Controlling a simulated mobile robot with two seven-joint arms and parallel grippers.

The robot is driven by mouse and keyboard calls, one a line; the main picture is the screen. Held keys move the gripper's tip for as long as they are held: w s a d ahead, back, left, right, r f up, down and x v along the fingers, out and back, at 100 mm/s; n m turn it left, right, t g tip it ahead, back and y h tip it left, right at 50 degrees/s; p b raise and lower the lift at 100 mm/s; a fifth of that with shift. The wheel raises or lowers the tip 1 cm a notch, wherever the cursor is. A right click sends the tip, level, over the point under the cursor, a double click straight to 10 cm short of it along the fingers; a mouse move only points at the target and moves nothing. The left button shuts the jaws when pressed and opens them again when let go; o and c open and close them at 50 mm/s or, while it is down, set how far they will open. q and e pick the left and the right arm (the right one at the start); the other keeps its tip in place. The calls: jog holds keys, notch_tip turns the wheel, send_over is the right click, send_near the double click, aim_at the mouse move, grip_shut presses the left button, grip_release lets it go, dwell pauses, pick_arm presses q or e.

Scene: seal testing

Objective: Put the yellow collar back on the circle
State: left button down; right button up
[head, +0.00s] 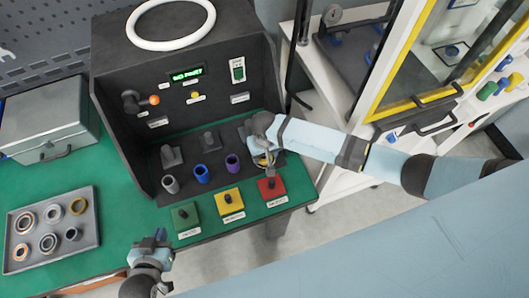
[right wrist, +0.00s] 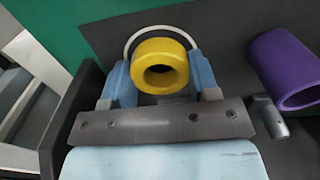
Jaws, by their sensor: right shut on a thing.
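The yellow collar (right wrist: 160,57) is a short thick ring, held between the two blue fingers of my right gripper (right wrist: 160,74). A thin white circle (right wrist: 128,44) on the dark panel shows as an arc behind the collar; my fingers and the collar hide the rest. I cannot tell whether the collar touches the panel. In the head view, my right gripper (head: 262,150) is at the right end of the row of collars, with a bit of yellow (head: 262,160) showing below it. My left gripper (head: 151,240) is over the bench's front edge, away from the collars; its fingers are unclear.
Grey (head: 170,184), blue (head: 201,174) and purple (head: 232,162) collars stand left of my right gripper. Green (head: 185,217), yellow (head: 230,204) and red (head: 271,189) button blocks line the front. A tray (head: 91,237) of rings and a metal case (head: 45,112) are at left.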

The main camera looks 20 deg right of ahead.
aim_at(273, 183)
jog(key=o, duration=1.3)
notch_tip(273, 183, up, 12)
jog(key=s+a+f+t+y, duration=0.1)
jog(key=s+f, duration=0.1)
jog(key=s+a+f+t+y, duration=0.1)
jog(key=s+f+t+y, duration=0.1)
jog(key=s, duration=0.1)
jog(key=s+a+f+n+t+y, duration=0.1)
jog(key=s+a+f, duration=0.1)
jog(key=shift+s+t+y, duration=0.15)
jog(key=shift+t+y, duration=0.15)
jog(key=s+d+t, duration=0.2)
jog(key=s+d, duration=0.1)
jog(key=shift+s+f+n+t, duration=0.3)
jog(key=shift+s+f+t, duration=0.05)
jog(key=shift+f+t, duration=0.05)
jog(key=s+d+t, duration=0.1)
jog(key=s+d, duration=0.1)
jog(key=s+d+t+h, duration=0.1)
jog(key=s+d, duration=0.1)
jog(key=s+d+n+t, duration=0.1)
jog(key=s+d, duration=0.1)
jog(key=shift+s+d+r+t, duration=0.15)
jog(key=shift+s+r+t, duration=0.05)
jog(key=shift+r+t, duration=0.15)
